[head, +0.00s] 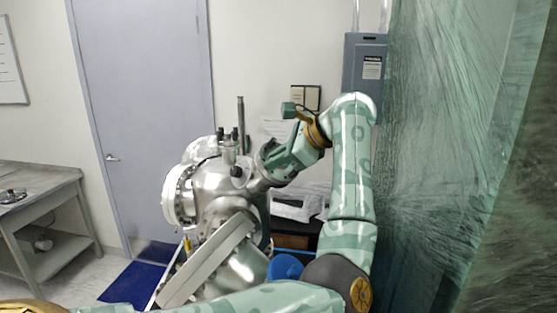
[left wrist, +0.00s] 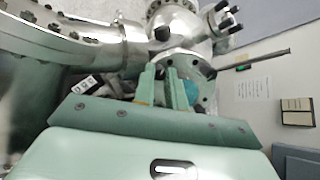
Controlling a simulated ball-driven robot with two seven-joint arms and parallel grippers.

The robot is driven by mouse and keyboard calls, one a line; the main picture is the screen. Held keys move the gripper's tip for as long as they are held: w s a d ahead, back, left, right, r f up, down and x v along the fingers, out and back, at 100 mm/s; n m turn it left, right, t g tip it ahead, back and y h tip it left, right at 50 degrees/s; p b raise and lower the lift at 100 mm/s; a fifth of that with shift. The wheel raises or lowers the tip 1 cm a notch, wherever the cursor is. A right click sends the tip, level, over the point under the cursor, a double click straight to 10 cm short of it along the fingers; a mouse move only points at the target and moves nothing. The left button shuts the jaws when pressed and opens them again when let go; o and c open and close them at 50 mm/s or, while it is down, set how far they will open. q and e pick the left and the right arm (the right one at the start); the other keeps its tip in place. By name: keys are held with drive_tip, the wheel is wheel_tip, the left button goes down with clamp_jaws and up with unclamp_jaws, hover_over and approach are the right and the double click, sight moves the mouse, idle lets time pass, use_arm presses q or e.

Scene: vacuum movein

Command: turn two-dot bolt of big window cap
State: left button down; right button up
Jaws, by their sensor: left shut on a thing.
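The steel vacuum chamber (head: 222,185) stands in the middle of the head view. A round steel flange with bolt holes (left wrist: 205,72), which looks like the big window cap, shows in the left wrist view just beyond my fingers. My left gripper (left wrist: 162,78) reaches the flange's near edge with its two green fingers and is shut on a small bolt there. The fingers hide most of that bolt, and its dots cannot be made out. In the head view the left gripper (head: 270,160) is at the chamber's right side port. My right gripper is not in view.
A tall dark rod (head: 240,122) rises from the chamber's top. A green plastic curtain (head: 440,150) hangs close to my arm on the right. A metal table (head: 40,188) stands at the left. A blue object (head: 285,267) is low beside the chamber.

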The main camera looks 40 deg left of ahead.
use_arm(q)
drive_tip(key=shift+f, duration=0.1)
idle(0.3)
drive_tip(key=c, duration=1.4)
unclamp_jaws()
drive_tip(key=shift+c, duration=0.2)
drive_tip(key=shift+s, duration=0.15)
